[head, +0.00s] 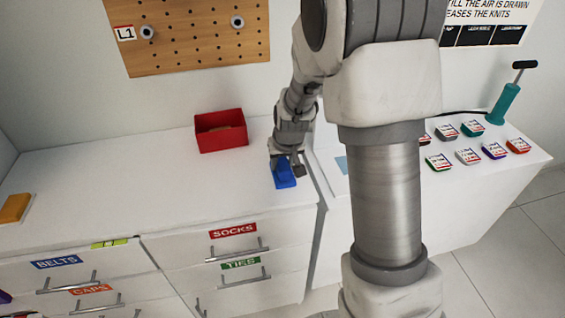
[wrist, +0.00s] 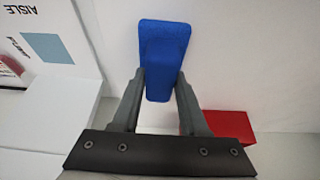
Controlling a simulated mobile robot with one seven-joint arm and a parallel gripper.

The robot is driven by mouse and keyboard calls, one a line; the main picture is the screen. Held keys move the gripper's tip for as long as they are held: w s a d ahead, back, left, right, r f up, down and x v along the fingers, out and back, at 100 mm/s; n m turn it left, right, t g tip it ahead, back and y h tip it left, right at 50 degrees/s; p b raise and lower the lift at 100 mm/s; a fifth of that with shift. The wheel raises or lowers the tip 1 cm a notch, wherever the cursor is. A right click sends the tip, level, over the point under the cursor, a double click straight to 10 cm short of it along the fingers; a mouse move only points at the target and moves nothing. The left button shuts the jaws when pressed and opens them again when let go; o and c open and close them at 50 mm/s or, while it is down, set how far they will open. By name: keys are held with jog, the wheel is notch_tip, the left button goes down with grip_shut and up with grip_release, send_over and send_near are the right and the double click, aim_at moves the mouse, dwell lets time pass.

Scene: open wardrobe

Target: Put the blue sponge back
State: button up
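The blue sponge (head: 285,173) is at my gripper (head: 287,158), over the white countertop near its right edge. In the wrist view the sponge (wrist: 163,50) sits between the two fingertips of my gripper (wrist: 161,82), which press against its sides. Most of the sponge sticks out beyond the fingertips. Whether it touches the countertop or hangs just above it, I cannot tell.
A red open box (head: 220,132) stands behind on the countertop (head: 110,175). A yellow-orange block (head: 14,208) lies at the far left. A pale blue square (wrist: 47,48) marks the adjoining white surface. Labelled drawers are below; my arm hides part of the right table.

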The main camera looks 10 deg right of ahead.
jog(key=o, duration=0.4)
jog(key=shift+s+r+p, duration=0.1)
jog(key=shift+r+p, duration=0.2)
jog(key=shift+r, duration=0.25)
jog(key=s+f+p+v, duration=0.1)
jog(key=s+v, duration=0.1)
jog(key=v, duration=0.9)
jog(key=s+f+p+v, duration=0.1)
jog(key=s+v, duration=0.2)
jog(key=v, duration=0.9)
jog(key=s+r+t, duration=0.1)
jog(key=s+r, duration=0.2)
jog(key=s, duration=1)
jog(key=shift+r, duration=0.1)
